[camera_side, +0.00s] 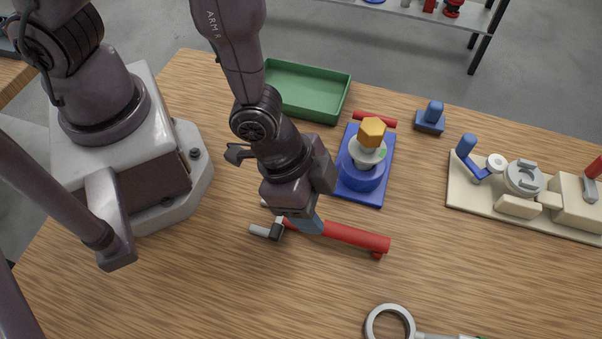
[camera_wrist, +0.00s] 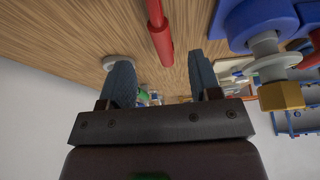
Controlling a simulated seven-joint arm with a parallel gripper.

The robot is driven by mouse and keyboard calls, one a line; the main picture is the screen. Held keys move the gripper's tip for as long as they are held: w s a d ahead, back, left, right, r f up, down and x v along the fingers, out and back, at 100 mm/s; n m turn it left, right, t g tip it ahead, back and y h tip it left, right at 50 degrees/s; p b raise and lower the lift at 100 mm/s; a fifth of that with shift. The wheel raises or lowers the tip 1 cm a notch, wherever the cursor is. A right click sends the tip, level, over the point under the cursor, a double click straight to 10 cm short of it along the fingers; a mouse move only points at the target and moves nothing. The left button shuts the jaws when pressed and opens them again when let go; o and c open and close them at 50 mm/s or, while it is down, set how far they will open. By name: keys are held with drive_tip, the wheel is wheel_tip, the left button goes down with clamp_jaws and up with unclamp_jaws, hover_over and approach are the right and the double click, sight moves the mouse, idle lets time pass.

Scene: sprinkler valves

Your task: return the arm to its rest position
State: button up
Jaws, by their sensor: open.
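My gripper (camera_side: 309,226) is on the near side of the blue valve stand in the side view, low over the wooden table. Its two blue fingers are apart in the wrist view (camera_wrist: 162,70), with nothing held between them. A red bar (camera_side: 355,237) with a grey end piece (camera_side: 268,231) lies at the fingertips in the side view. Part of it is hidden behind the fingers, and I cannot tell whether they touch it. In the wrist view a red bar (camera_wrist: 160,38) shows beyond the gap between the fingers.
The blue stand (camera_side: 364,181) with an orange-topped valve (camera_side: 371,133) stands close by my gripper. A green tray (camera_side: 305,92), a small blue block (camera_side: 430,120) and a cream fixture (camera_side: 520,208) stand farther off. A grey ring tool (camera_side: 390,318) lies at the front. Bare table lies at front left.

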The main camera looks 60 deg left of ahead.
drive_tip(key=s+a+r+n+t+y, duration=0.2)
drive_tip(key=a+r+n, duration=0.7)
drive_tip(key=a+r, duration=1.4)
wheel_tip(320, 180, up, 4)
drive_tip(key=shift+s+a+r+y, duration=0.1)
drive_tip(key=shift+s+a+y, duration=0.1)
drive_tip(key=shift+y, duration=0.5)
